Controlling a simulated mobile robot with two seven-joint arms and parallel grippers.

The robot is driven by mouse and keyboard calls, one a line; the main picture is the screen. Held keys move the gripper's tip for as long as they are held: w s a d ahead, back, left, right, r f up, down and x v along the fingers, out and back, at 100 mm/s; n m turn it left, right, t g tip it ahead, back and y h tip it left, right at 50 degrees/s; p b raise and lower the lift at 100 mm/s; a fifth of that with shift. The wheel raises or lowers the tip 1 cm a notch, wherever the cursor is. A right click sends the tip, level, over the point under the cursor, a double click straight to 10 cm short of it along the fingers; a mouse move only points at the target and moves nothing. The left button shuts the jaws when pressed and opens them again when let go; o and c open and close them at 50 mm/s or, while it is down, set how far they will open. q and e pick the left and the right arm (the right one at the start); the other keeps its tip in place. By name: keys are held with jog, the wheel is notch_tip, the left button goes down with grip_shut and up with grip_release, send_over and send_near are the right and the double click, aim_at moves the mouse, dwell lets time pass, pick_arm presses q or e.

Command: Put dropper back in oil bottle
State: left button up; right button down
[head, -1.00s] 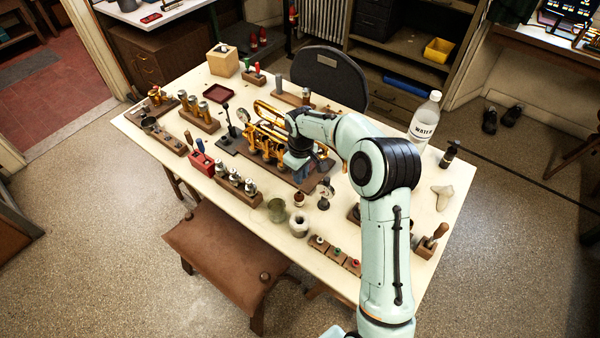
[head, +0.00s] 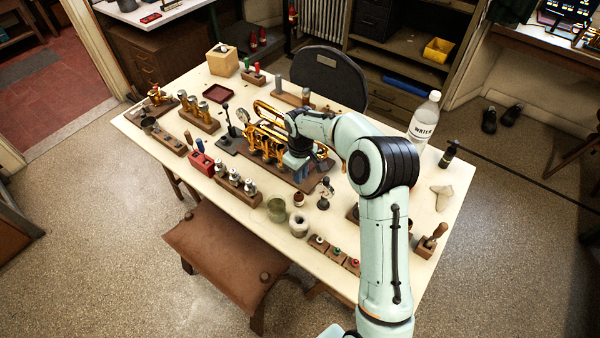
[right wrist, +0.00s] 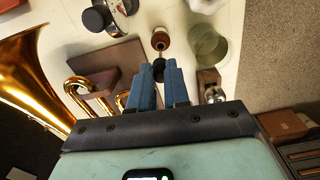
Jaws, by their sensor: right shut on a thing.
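My right gripper (right wrist: 160,74) has blue fingers shut on the dropper (right wrist: 158,65), whose black bulb shows between the fingertips in the right wrist view. A thin tube runs from the bulb toward the small brown oil bottle (right wrist: 160,40). I cannot tell whether the tube's tip is inside the bottle's neck or above it. In the head view the oil bottle (head: 299,200) stands upright on the table, just in front of my right gripper (head: 300,177). The dropper is too small to make out there. My left gripper is not in view.
A greenish glass jar (head: 276,209) and a white pot (head: 299,225) stand close to the bottle. The brass horn (head: 265,140) lies on a brown board behind. A wooden block with several small bottles (head: 238,188) is at left. A water bottle (head: 424,120) stands at right.

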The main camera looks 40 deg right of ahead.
jog(key=shift+f, duration=0.1)
dwell(0.3)
jog(key=shift+f+b, duration=0.95)
jog(key=shift+f, duration=1.95)
jog(key=c, duration=1)
grip_release()
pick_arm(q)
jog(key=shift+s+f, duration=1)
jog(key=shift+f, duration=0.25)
pick_arm(e)
jog(key=shift+r, duration=0.1)
notch_tip(320, 180, up, 13)
jog(key=shift+r+p, duration=0.1)
jog(key=shift+p, duration=0.4)
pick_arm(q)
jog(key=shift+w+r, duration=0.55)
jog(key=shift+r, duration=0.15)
